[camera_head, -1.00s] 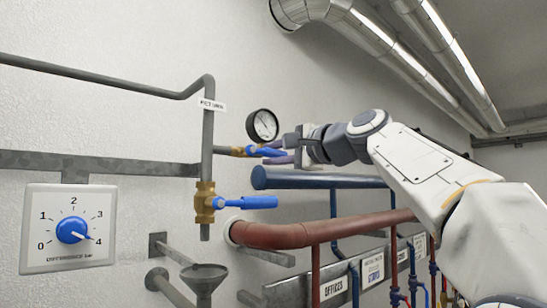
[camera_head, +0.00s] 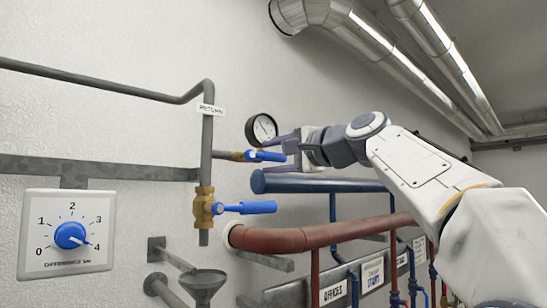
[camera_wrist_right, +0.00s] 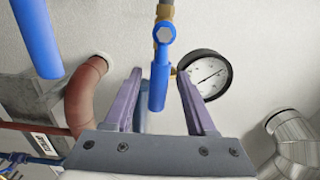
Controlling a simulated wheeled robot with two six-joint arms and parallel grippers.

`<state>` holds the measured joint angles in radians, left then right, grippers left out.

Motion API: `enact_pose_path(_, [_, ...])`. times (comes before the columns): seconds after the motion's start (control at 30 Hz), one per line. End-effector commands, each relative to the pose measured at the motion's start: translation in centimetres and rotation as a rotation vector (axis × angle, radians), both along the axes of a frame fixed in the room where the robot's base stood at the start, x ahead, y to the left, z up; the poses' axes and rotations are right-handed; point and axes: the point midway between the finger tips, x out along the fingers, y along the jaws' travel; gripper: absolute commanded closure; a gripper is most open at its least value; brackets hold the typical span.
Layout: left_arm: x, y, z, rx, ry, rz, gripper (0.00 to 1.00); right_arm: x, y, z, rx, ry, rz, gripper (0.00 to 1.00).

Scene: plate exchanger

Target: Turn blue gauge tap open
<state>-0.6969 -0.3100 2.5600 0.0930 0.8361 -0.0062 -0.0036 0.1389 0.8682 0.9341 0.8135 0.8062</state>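The blue gauge tap (camera_head: 265,156) has a blue lever on a brass body, on a short side pipe beside the round gauge (camera_head: 262,128). In the head view its lever points right, toward my right gripper (camera_head: 284,150). The right gripper's purple fingers are spread, one above and one below the lever's end. In the right wrist view the blue lever (camera_wrist_right: 158,85) reaches between the open fingers (camera_wrist_right: 159,76), with a visible gap on either side. The gauge (camera_wrist_right: 206,73) sits just behind the right-hand finger there. My left gripper is not in view.
Another blue-handled valve (camera_head: 245,208) sits lower on the grey return pipe (camera_head: 207,140). A thick blue pipe (camera_head: 310,183) and a red pipe (camera_head: 290,240) run below my right arm. A dial panel (camera_head: 68,232) is at left and a funnel (camera_head: 203,282) below.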

Motion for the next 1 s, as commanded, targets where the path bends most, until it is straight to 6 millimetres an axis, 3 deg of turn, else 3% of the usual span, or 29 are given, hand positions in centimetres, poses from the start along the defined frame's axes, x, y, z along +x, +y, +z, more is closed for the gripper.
enact_pose_path(0.27, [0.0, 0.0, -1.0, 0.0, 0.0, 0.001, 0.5, -1.0, -0.9, -0.3, 0.0, 0.0, -0.002, 0.44])
enact_pose_path(0.7, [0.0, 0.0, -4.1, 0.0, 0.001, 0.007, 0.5, -7.4, -5.6, -0.2, 0.001, -0.001, -0.004, 0.44])
enact_pose_path(1.0, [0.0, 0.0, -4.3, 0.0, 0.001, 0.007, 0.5, -8.4, -6.2, 0.0, 0.0, 0.0, 0.001, 0.44])
